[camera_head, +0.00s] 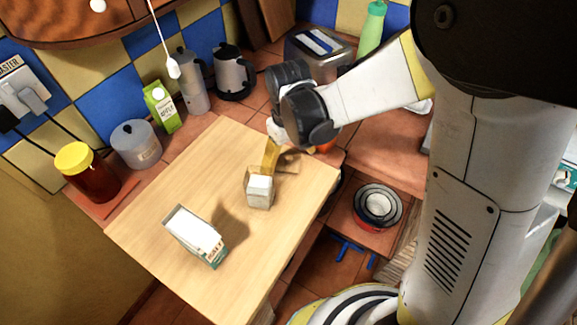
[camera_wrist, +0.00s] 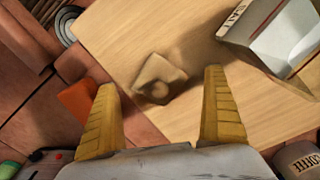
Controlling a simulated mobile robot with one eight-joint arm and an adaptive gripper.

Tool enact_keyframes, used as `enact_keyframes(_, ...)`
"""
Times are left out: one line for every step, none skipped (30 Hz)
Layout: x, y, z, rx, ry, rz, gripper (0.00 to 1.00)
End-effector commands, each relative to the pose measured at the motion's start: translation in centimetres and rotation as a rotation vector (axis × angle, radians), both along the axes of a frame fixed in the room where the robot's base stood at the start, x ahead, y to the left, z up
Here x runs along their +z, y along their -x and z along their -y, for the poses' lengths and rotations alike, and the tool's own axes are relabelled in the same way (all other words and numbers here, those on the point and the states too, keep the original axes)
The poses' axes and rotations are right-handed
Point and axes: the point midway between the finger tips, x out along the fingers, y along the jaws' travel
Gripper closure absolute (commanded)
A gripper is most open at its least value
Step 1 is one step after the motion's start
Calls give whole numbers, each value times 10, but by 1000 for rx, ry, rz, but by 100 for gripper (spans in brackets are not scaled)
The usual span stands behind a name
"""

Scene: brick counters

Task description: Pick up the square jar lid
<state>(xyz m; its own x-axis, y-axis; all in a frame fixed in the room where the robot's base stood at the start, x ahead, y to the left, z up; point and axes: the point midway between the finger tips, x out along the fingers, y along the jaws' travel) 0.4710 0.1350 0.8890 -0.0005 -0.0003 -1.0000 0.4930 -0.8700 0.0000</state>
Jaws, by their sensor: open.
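The square jar lid (camera_wrist: 160,80) is tan with a round knob. It lies on the wooden board, ahead of and between my open fingertips in the wrist view.
A box-like container (camera_wrist: 275,40) looms at the wrist view's upper right. An orange item (camera_wrist: 76,102) lies left of the fingers. Canisters and a kettle (camera_head: 233,73) line the wall. Nested bowls (camera_head: 378,205) sit right.

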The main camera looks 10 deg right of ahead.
Motion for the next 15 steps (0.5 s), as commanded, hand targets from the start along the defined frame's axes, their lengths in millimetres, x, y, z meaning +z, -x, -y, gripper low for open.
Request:
enact_keyframes(-2, 0, 0, 0, 0, 0, 0)
enact_keyframes(-1, 0, 0, 0, 0, 0, 0)
enact_keyframes(0, 0, 0, 0, 0, 0, 0)
enact_keyframes(0, 0, 0, 0, 0, 0, 0)
enact_keyframes(0, 0, 0, 0, 0, 0, 0)
enact_keyframes(0, 0, 0, 0, 0, 0, 6)
enact_keyframes(0, 0, 0, 0, 0, 0, 15)
enact_keyframes(0, 0, 0, 0, 0, 0, 24)
enact_keyframes(0, 0, 0, 0, 0, 0, 37)
enact_keyframes(0, 0, 0, 0, 0, 0, 46)
enact_keyframes(0, 0, 0, 0, 0, 0, 55)
enact_keyframes(0, 0, 0, 0, 0, 0, 57)
enact_keyframes(0, 0, 0, 0, 0, 0, 57)
enact_keyframes(0, 0, 0, 0, 0, 0, 57)
enact_keyframes(0, 0, 0, 0, 0, 0, 61)
